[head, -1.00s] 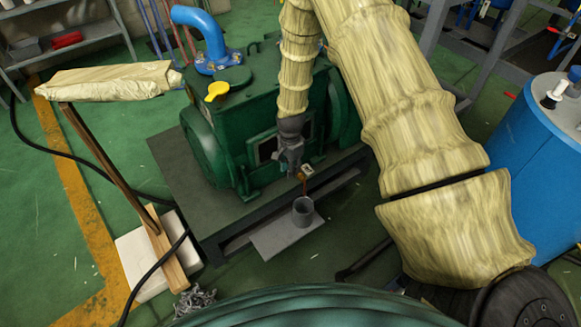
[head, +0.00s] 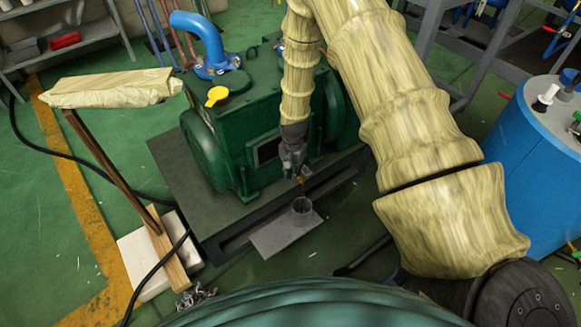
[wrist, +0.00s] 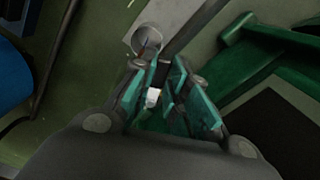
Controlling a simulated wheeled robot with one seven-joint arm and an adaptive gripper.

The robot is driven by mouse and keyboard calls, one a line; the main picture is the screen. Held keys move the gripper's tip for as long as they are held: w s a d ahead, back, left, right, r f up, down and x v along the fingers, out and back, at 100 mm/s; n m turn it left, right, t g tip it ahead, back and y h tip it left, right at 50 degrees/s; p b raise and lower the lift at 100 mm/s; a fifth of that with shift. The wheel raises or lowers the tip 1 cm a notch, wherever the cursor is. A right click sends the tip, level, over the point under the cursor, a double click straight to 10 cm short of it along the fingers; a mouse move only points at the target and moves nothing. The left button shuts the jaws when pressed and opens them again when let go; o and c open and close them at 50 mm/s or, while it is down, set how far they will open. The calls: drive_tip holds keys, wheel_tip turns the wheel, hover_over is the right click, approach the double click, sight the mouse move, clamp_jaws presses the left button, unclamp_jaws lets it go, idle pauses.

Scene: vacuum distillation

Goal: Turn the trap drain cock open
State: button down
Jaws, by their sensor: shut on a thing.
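My gripper (head: 291,168) is low at the front side of the green pump, pointing down. In the wrist view my gripper (wrist: 165,75) has its teal-padded fingers closed around a small part with a white patch (wrist: 153,96). I take this part to be the trap drain cock; the fingers hide most of it. A small orange-brown bit of the drain cock (head: 301,180) shows just below the fingertips in the head view. How far its handle is turned cannot be told. A grey cup (head: 302,211) stands below it, and also shows in the wrist view (wrist: 147,40).
The green pump (head: 240,130) stands on a dark base plate (head: 175,165) close behind the gripper. The cup stands on a grey plate (head: 280,240). A blue drum (head: 540,165) is at the right. A wooden post (head: 110,165) and black cable (head: 155,278) are at the left.

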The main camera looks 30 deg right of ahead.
drive_tip(key=shift+s+d+n+p, duration=0.35)
drive_tip(key=shift+d+n+p, duration=0.35)
drive_tip(key=shift+n, duration=1.3)
drive_tip(key=shift+s+d+n+p, duration=0.3)
drive_tip(key=shift+d+n+p, duration=0.3)
drive_tip(key=shift+n, duration=1.4)
drive_tip(key=shift+s+d+n+p, duration=0.35)
drive_tip(key=shift+d+n+p, duration=0.35)
drive_tip(key=shift+n, duration=1.3)
drive_tip(key=c, duration=1.4)
unclamp_jaws()
drive_tip(key=shift+a+r, duration=0.1)
wheel_tip(320, 180, up, 12)
drive_tip(key=shift+f, duration=0.15)
